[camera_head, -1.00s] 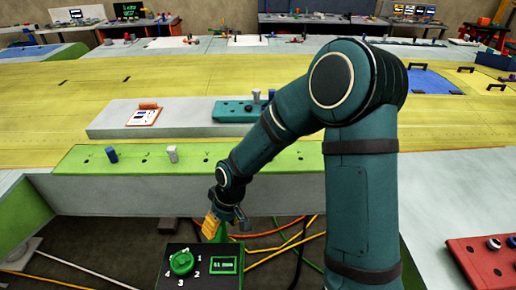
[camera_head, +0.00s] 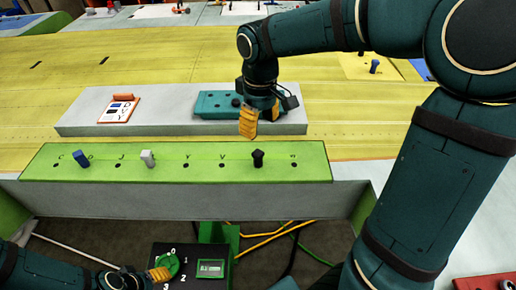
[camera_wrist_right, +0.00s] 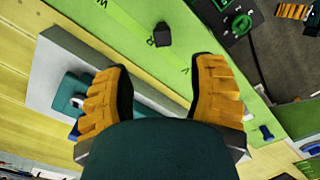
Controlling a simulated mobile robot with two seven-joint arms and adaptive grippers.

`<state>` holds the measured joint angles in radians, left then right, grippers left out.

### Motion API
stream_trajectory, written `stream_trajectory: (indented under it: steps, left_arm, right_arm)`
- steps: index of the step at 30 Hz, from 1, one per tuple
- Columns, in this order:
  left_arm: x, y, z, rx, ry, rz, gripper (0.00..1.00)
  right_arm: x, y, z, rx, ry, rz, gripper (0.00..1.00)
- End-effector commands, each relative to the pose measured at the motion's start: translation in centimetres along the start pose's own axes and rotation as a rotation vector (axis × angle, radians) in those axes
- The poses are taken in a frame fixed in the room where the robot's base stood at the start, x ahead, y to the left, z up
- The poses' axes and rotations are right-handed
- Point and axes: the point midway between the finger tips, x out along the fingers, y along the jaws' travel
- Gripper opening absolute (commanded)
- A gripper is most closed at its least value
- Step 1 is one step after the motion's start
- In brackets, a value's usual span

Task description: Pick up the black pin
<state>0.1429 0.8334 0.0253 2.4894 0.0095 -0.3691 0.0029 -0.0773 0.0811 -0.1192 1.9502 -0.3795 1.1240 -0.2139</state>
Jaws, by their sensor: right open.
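The black pin (camera_head: 258,158) stands upright in the green board (camera_head: 120,176), near its right end. In the right wrist view the black pin (camera_wrist_right: 163,34) shows beyond the fingertips, between their lines. My right gripper (camera_head: 248,122) is just above and behind the pin in the head view, apart from it. Its orange fingers (camera_wrist_right: 162,72) are spread wide with nothing between them. My left gripper (camera_head: 160,274) is low at the left, at the green knob (camera_head: 168,264); its finger gap is not clear.
A blue pin (camera_head: 81,159) and a white pin (camera_head: 148,158) stand in the same board. Behind lies a grey ledge (camera_head: 85,127) with a teal block (camera_head: 212,104) and an orange-white card holder (camera_head: 119,108). A dial box with a display (camera_head: 211,268) is below the board; cables hang beside it.

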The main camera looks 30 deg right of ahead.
Motion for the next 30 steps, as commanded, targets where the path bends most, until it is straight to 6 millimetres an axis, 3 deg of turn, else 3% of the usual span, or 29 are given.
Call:
stream_trajectory:
  steps: [12, 20, 30]
  left_arm:
    - [1.0, -0.4, 0.1, -0.001, -0.001, -0.002, 0.52]
    - [1.1, -0.4, 0.2, -0.001, 0.0, -0.003, 0.52]
    - [1.6, -0.6, 0.2, -0.001, -0.001, -0.004, 0.52]
  right_arm:
    - [7.0, 0.0, 0.0, 0.0, -0.005, -0.002, 0.57]
    - [8.8, -0.1, -0.1, -0.001, -0.002, -0.001, 0.57]
    - [13.2, 0.0, -0.4, 0.001, -0.005, -0.002, 0.57]
